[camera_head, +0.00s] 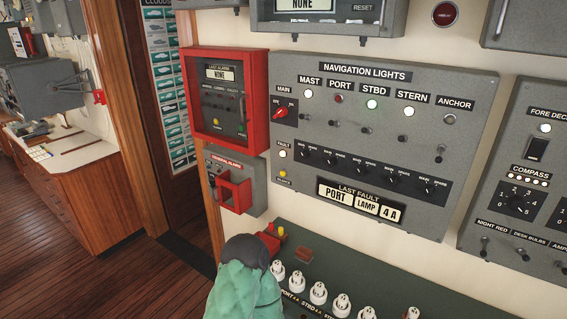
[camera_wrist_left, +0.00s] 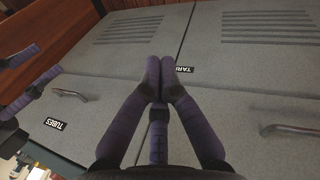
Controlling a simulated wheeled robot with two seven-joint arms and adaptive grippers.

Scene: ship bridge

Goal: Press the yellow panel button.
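In the head view, a small yellow button (camera_head: 282,173) sits at the lower left of the grey navigation lights panel (camera_head: 460,82), above the SILENCE label and below the white FAULT lamp. No gripper can be made out near it in this view. In the left wrist view, my left gripper (camera_wrist_left: 161,72) has its dark purple fingers together at the tips, with nothing seen between them. It is in front of grey cabinet doors (camera_wrist_left: 120,80). Purple, jointed bars at that view's left edge look like my other gripper (camera_wrist_left: 38,72); its opening is unclear.
A red alarm box (camera_head: 256,100) with another yellow spot and a general alarm box (camera_head: 248,166) are left of the panel. Wooden floor (camera_head: 120,285) is clear at left.

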